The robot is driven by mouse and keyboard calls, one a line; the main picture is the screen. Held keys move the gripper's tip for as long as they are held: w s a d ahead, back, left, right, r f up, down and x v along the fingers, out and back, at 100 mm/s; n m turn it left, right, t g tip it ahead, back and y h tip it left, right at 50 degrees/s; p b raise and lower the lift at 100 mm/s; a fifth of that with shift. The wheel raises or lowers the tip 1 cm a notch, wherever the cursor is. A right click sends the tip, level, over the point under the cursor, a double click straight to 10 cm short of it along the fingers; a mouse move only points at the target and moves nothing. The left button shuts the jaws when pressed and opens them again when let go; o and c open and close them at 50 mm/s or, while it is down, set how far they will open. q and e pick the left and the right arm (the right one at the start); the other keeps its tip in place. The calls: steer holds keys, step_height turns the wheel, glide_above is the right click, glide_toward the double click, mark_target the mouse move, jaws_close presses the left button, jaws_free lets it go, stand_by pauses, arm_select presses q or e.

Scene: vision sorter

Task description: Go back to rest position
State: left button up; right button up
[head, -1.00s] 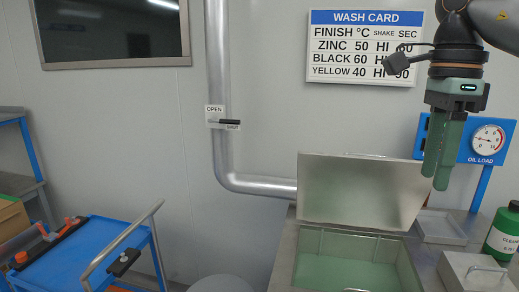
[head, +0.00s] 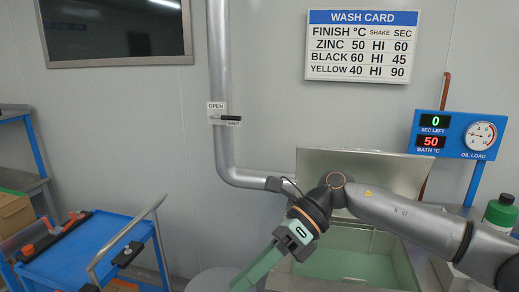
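My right arm comes in from the right, across the front of the open wash bath. My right gripper (head: 258,268) points down and to the left, its green fingers left of the bath. The fingers overlap from this angle, so their gap cannot be judged; I see nothing held in them. My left gripper is not in view. The bath's metal lid (head: 365,165) stands raised at the back, and green liquid (head: 350,266) shows inside, partly hidden by my arm.
A blue cart (head: 80,250) with a metal handle stands at the left. A pipe with a lever (head: 229,118) runs down the wall. The blue display panel (head: 455,135) reads 0 seconds left and bath 50. A green bottle (head: 500,213) stands at the right. A wash card (head: 362,47) hangs above.

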steer(key=s+a+m+t+y, duration=0.2)
steer(key=a+m+y, duration=0.6)
steer(key=m+y, duration=0.15)
steer(key=w+d+f+m+t+h, duration=0.35)
steer(key=d+f+m+t, duration=0.25)
steer(key=f+m+t, duration=0.6)
steer(key=w+d+f+m+t+h, duration=0.3)
steer(key=d+f+m+t+h, duration=0.4)
steer(key=m, duration=1)
steer(key=s+d+f+m+g+h, duration=0.3)
steer(key=s+d+f+m, duration=0.2)
steer(key=s+d+f, duration=0.2)
steer(key=s+d+f+m+g+h, duration=0.2)
steer(key=s+d+f+m+h, duration=0.2)
steer(key=s+f, duration=0.7)
steer(key=d+f+m, duration=0.2)
steer(key=d+f, duration=0.1)
steer(key=shift+s+f+g, duration=0.2)
steer(key=shift+f+g, duration=0.05)
steer(key=shift+g, duration=0.15)
steer(key=shift+d, duration=0.15)
